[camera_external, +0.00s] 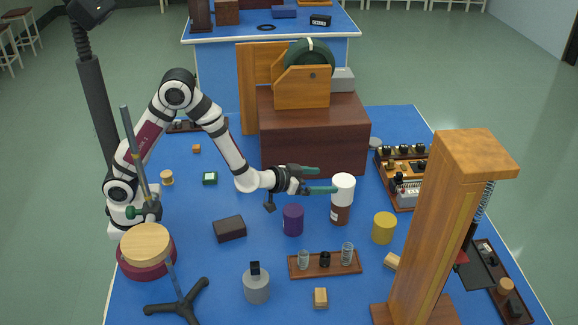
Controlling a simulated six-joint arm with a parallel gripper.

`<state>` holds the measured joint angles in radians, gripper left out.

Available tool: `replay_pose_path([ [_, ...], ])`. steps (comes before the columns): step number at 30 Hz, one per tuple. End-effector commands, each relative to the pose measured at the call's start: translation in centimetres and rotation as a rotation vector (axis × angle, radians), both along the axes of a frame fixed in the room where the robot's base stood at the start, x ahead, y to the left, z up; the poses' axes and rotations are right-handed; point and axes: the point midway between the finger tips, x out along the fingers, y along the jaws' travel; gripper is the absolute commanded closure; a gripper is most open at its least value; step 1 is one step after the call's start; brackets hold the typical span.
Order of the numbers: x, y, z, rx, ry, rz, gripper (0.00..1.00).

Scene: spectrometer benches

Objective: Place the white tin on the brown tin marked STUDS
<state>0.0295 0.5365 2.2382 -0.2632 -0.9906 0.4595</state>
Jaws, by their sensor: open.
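The white tin (343,187) stands upright on top of the brown tin (341,214) on the blue bench, right of the middle. The two look roughly lined up. The brown tin has a pale label on its left side, too small to read. My gripper (326,179) is level with the white tin, reaching in from the left with its fingers open. One green fingertip meets the white tin's left edge in the picture; I cannot tell whether it touches. The other finger ends a little higher and further left.
A purple tin (293,220) stands close below my gripper, and a yellow tin (383,228) is to the right. A wooden rack (325,264) with small glasses lies in front. A large brown box (313,130) stands behind. A tall wooden post (437,225) is front right.

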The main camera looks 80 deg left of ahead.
Motion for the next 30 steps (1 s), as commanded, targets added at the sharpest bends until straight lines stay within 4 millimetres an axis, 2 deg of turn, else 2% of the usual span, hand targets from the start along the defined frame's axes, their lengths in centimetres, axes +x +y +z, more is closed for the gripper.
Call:
replay_pose_path([
  [2,-0.2,-0.5,0.3,-0.008,0.020,-0.026,0.00],
  [4,-1.1,-2.3,1.1,-0.033,0.095,-0.109,0.00],
  [5,-2.0,-3.4,1.4,-0.046,0.149,-0.162,0.00],
  [6,-3.8,-5.0,2.0,-0.060,0.236,-0.245,0.00],
  [8,-8.1,-7.2,2.6,-0.068,0.398,-0.373,0.00],
  [9,-11.6,-8.1,2.9,-0.060,0.515,-0.449,0.00],
  [11,-17.4,-8.6,3.3,-0.031,0.690,-0.543,0.00],
  [12,-21.2,-8.3,3.5,-0.003,0.803,-0.589,0.00],
  [15,-29.4,-6.6,4.2,0.076,1.045,-0.653,0.00],
  [18,-34.6,-4.7,4.9,0.141,1.203,-0.670,0.00],
  [22,-37.1,-3.6,5.3,0.177,1.286,-0.673,0.00],
  [30,-37.1,-3.6,5.3,0.178,1.290,-0.674,0.00],
])
